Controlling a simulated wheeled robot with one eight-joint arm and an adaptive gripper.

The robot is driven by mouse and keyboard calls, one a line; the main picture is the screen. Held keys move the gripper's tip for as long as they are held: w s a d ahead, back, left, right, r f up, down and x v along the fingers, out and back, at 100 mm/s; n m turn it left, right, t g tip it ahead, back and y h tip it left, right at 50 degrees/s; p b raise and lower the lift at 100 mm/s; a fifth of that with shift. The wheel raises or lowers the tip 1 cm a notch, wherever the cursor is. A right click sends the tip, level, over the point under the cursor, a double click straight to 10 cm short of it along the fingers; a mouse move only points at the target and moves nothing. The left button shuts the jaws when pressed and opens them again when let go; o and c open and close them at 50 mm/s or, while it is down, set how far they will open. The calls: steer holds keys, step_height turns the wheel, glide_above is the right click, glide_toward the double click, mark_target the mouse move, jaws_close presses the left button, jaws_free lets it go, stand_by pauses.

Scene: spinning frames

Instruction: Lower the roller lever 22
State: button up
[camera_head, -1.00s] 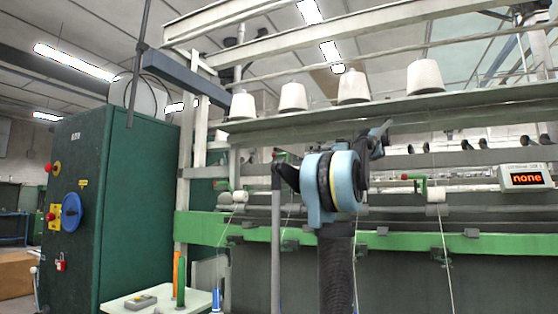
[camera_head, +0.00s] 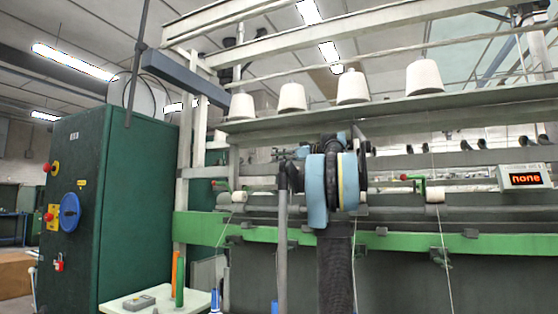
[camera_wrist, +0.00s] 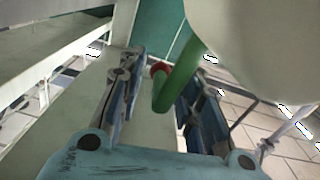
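In the wrist view, a green lever (camera_wrist: 181,74) with a red end (camera_wrist: 159,69) lies between the two fingers of my gripper (camera_wrist: 163,80). The fingers are open, with a visible gap on the left of the lever. A large white rounded body (camera_wrist: 262,45), perhaps a roller, fills the upper right beside the lever. In the head view my arm mostly hides my gripper. Green levers with red ends show at the left (camera_head: 219,184) and right (camera_head: 406,178), near white rollers (camera_head: 239,197). I read no number 22 on any of them.
White yarn cones (camera_head: 292,97) stand on a shelf above. A green rail (camera_head: 400,239) runs below the levers. A green cabinet (camera_head: 130,200) and a small white table (camera_head: 190,299) stand at the left.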

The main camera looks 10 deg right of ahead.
steer(key=shift+w+a, duration=0.1)
steer(key=shift+a, duration=0.1)
jaws_close()
